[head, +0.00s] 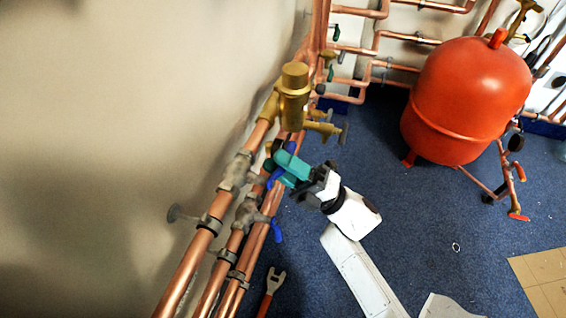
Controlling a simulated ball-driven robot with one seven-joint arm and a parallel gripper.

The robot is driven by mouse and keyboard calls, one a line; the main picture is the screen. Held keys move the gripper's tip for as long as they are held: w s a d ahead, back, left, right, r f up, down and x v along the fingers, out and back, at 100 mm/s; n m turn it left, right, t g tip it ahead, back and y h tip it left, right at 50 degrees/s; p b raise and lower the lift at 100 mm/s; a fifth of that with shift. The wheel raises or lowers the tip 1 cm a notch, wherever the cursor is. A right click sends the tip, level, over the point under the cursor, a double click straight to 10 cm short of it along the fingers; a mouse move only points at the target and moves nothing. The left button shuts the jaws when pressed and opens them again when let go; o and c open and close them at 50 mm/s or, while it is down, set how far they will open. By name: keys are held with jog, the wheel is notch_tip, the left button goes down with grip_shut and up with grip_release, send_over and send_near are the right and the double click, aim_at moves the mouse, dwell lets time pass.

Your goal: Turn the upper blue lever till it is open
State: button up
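The upper blue lever (275,178) sits on a grey valve on the copper pipes, left of my gripper in the head view. Only a short part of it shows, beside the teal fingers. My gripper (281,169) reaches in from the right, with its fingertips at this lever. The fingers overlap the lever in the picture. I cannot tell whether they touch it or how far apart they are. A second, lower blue lever (277,230) hangs from the valve below, clear of my gripper.
A brass fitting (293,92) stands on the pipes just above my gripper. Copper pipes (187,270) run along the beige wall (110,110). A red tank (468,95) stands to the right. A red-handled wrench (272,287) is at the bottom. Blue carpet (420,225) is mostly open.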

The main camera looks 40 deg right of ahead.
jog(key=shift+o, duration=0.6)
jog(key=shift+d, duration=0.1)
jog(key=shift+s+d+f, duration=0.1)
jog(key=shift+s+f, duration=0.05)
jog(key=p+v, duration=0.1)
jog(key=v, duration=0.9)
jog(key=shift+s, duration=0.15)
